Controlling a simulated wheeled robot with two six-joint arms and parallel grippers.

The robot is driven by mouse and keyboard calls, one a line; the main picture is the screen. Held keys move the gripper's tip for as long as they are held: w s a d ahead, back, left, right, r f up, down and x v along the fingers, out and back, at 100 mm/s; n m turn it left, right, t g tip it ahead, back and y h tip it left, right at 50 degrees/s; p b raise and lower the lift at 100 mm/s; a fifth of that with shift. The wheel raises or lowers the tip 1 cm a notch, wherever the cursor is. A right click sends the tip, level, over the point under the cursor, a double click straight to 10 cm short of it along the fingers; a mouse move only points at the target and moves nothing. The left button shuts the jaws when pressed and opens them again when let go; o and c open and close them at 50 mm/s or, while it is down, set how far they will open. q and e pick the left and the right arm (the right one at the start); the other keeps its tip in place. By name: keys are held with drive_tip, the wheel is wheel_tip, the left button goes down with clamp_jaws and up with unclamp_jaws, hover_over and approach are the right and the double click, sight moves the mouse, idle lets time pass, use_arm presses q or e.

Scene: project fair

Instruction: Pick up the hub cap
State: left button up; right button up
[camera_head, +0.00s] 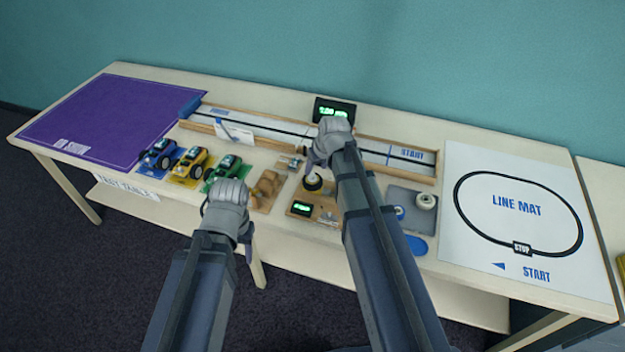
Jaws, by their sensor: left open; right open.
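I cannot tell for certain which piece is the hub cap. A small blue round piece (399,212) and a white wheel-like piece (426,201) sit on a grey tray (408,196) right of my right forearm, which partly covers the tray. A dark wheel with a pale centre (312,182) is on a wooden test board (327,215).
Blue (158,154), yellow (191,162) and green (222,168) toy cars stand at the left-centre. A walled track (265,125) and a display (334,109) are behind. A purple mat (105,120) and the line mat (515,215) are clear.

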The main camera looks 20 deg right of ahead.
sight(313, 174)
drive_tip(key=b+x, duration=0.3)
drive_tip(key=x, duration=0.1)
drive_tip(key=shift+a+f, duration=0.2)
drive_tip(key=shift+r, duration=0.1)
drive_tip(key=shift+s, duration=0.1)
clamp_jaws()
